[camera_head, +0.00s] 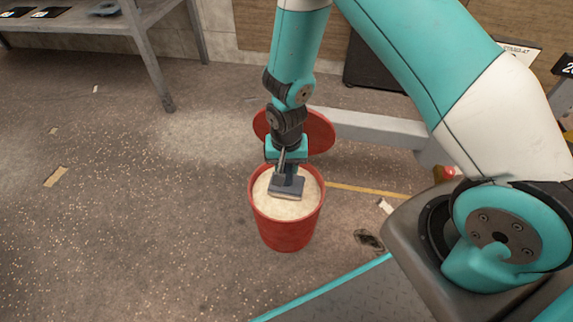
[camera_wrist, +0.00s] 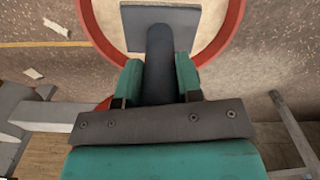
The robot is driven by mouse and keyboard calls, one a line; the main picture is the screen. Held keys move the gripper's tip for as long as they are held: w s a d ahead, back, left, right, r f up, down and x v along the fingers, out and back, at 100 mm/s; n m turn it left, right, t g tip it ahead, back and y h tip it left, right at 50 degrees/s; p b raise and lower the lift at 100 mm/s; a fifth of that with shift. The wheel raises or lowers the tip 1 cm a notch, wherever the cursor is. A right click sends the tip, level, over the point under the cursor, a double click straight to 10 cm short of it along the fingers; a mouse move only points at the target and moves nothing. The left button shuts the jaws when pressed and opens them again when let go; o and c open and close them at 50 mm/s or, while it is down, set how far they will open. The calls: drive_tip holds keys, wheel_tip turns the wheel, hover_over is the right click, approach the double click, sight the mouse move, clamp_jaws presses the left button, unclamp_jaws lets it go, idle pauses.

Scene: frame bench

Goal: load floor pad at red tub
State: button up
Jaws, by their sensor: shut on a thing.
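The red tub (camera_head: 285,236) stands on the floor, filled near its rim with pale grainy powder (camera_head: 268,203). Its red rim also shows in the wrist view (camera_wrist: 236,25). My gripper (camera_head: 287,163) is over the tub, its green fingers (camera_wrist: 158,80) shut on the dark handle (camera_wrist: 160,52) of the floor pad. The pad's flat grey plate (camera_head: 287,186) is inside the rim outline, at or just above the powder; a pale edge shows along its lower side. The plate also shows in the wrist view (camera_wrist: 160,14). Its underside is hidden, so contact cannot be told.
A red round lid (camera_head: 320,132) is behind the tub, partly hidden by my arm. A grey beam (camera_head: 375,127) runs behind to the right. A metal bench (camera_head: 140,40) stands at the back left. Pale powder is scattered on the floor; the left floor is mostly clear.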

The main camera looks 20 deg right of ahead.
drive_tip(key=shift+r+p, duration=2.05)
drive_tip(key=shift+r, duration=0.45)
drive_tip(key=shift+r, duration=0.1)
